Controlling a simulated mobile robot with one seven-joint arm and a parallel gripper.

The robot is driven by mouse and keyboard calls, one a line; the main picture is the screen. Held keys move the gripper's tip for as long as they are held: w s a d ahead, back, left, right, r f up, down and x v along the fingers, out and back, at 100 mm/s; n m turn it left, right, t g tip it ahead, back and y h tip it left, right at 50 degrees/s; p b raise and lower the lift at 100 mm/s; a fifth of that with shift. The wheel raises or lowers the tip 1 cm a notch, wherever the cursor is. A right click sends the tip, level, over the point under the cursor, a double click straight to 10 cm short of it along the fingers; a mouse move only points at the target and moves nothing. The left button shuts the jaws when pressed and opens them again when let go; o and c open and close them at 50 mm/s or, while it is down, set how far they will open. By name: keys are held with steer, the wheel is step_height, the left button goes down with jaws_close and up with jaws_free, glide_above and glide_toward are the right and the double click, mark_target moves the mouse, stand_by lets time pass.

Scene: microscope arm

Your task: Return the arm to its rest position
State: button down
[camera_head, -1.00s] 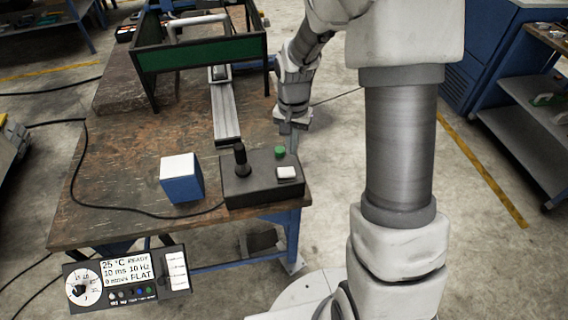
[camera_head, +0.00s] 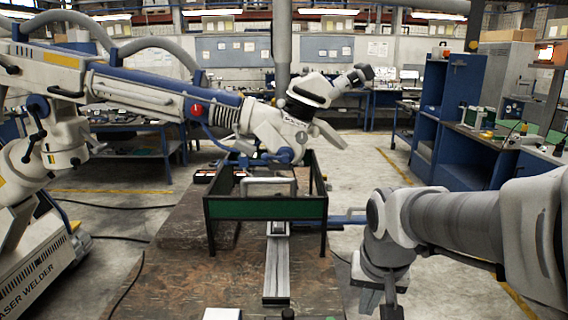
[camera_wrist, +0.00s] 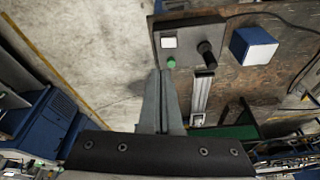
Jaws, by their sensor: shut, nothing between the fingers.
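My gripper (camera_head: 380,300) hangs pointing down at the lower right of the head view, over the right side of the workbench; its tips are cut off or hard to make out there. In the wrist view my gripper (camera_wrist: 162,75) has its fingers together, with nothing between them. Beyond the tips is a dark control box (camera_wrist: 187,45) with a green button (camera_wrist: 171,62), a white button (camera_wrist: 169,42) and a black joystick (camera_wrist: 206,50). The fingertips look close to the green button in the picture; the gap cannot be told.
The wooden workbench (camera_head: 200,285) carries a green-panelled frame (camera_head: 267,208) and a metal rail (camera_head: 277,265). A laser welder's long arm with a microscope head (camera_head: 315,90) reaches over the bench. Open floor (camera_wrist: 90,50) lies beside the bench.

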steer(key=s+r+n+t, duration=0.2)
steer(key=s+r, duration=0.3)
steer(key=s, duration=0.5)
steer(key=shift+s+a+n, duration=0.15)
steer(key=shift+s+n, duration=0.15)
steer(key=shift+s, duration=0.05)
steer(key=shift+a, duration=0.1)
stand_by(0.8)
